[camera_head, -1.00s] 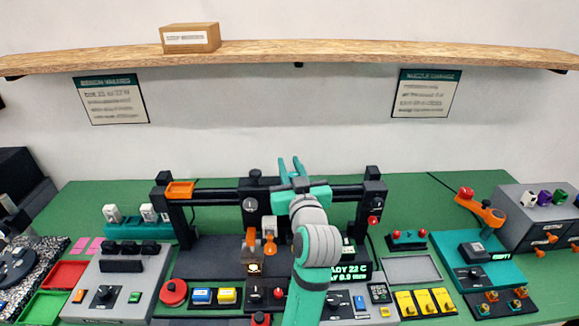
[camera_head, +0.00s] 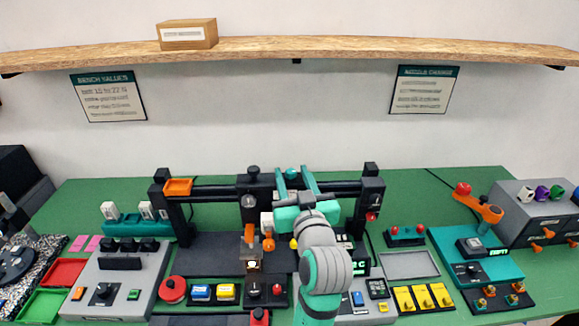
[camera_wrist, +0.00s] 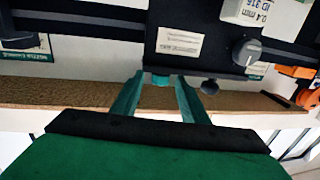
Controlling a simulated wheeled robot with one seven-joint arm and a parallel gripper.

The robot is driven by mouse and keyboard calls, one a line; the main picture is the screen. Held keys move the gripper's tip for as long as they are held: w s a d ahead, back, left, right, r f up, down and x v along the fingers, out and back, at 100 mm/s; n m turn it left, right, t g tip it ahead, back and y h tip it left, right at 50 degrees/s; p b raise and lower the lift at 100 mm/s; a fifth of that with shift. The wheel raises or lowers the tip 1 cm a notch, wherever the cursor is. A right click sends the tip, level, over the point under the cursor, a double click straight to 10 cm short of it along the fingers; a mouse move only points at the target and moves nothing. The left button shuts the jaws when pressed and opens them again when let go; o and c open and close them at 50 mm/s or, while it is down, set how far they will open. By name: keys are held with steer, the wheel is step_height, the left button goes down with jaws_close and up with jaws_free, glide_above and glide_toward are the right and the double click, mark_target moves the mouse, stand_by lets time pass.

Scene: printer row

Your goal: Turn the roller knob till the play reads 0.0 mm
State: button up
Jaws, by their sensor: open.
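A teal knob (camera_head: 291,173) sits on the top of the printer carriage. It also shows in the wrist view (camera_wrist: 160,80), between my finger ends. No label tells me whether it is the roller knob. My gripper (camera_head: 294,179) is open, with one finger on each side of the teal knob; I cannot tell whether either touches it. In the wrist view my gripper (camera_wrist: 157,82) holds nothing. The display (camera_head: 360,262) is mostly hidden by my arm, and its play value cannot be read now.
A black knob (camera_head: 253,170) stands on the carriage to the left of the teal one, and a grey knob (camera_head: 249,201) is on the carriage front. The gantry's right post (camera_head: 371,205) stands beside my gripper. The wooden shelf (camera_head: 290,48) hangs above; the space between is clear.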

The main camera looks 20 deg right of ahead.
mark_target(292, 175)
steer(key=s, duration=0.5)
steer(key=shift+a, duration=0.35)
